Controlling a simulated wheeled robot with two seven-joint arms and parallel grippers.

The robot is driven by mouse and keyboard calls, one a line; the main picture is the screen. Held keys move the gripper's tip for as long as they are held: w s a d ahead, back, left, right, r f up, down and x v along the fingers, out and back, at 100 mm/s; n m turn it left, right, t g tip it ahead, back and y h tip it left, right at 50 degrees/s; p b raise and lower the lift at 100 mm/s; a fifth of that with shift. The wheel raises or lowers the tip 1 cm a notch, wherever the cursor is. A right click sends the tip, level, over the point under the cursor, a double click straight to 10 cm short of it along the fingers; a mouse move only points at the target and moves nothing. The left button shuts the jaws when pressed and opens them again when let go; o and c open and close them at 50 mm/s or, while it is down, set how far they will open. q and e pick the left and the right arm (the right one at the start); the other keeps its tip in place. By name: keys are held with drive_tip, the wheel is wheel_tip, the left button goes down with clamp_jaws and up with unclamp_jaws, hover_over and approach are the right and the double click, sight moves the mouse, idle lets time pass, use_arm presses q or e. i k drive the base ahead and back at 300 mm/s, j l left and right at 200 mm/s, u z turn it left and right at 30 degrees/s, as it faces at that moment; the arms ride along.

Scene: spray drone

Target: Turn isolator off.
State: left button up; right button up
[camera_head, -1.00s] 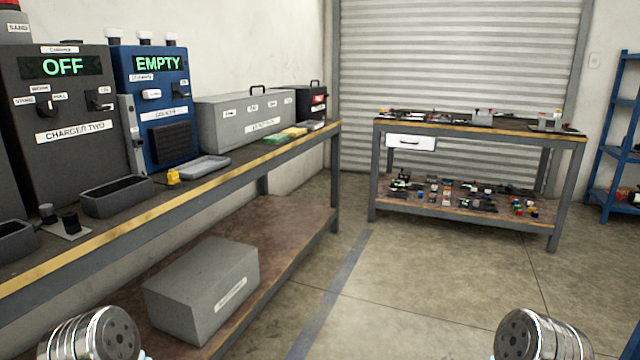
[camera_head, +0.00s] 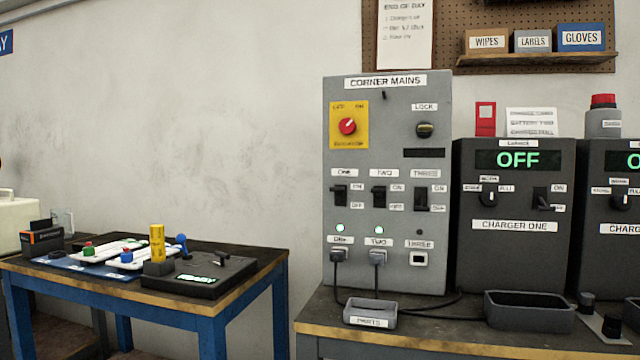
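The isolator is a red rotary knob (camera_head: 347,126) on a yellow plate (camera_head: 350,143), at the upper left of the grey CORNER MAINS panel (camera_head: 385,270). Small OFF and ON labels sit above the knob. A pale mark on the knob seems to lean up and right, toward ON, but it is small. Below are three black switches, ONE (camera_head: 340,194), TWO (camera_head: 378,196) and THREE (camera_head: 421,197). Green lights glow under ONE and TWO. Plugs with cables are in sockets ONE and TWO. Neither of my grippers is in view.
A parts tray (camera_head: 370,313) and cables lie before the panel on the bench. CHARGER ONE (camera_head: 513,255), reading OFF, stands to the panel's right. A blue-legged table (camera_head: 216,325) with a black device (camera_head: 200,275) is at left. A gap separates table and bench.

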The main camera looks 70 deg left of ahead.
sight(347, 126)
drive_tip(key=u, duration=1.9)
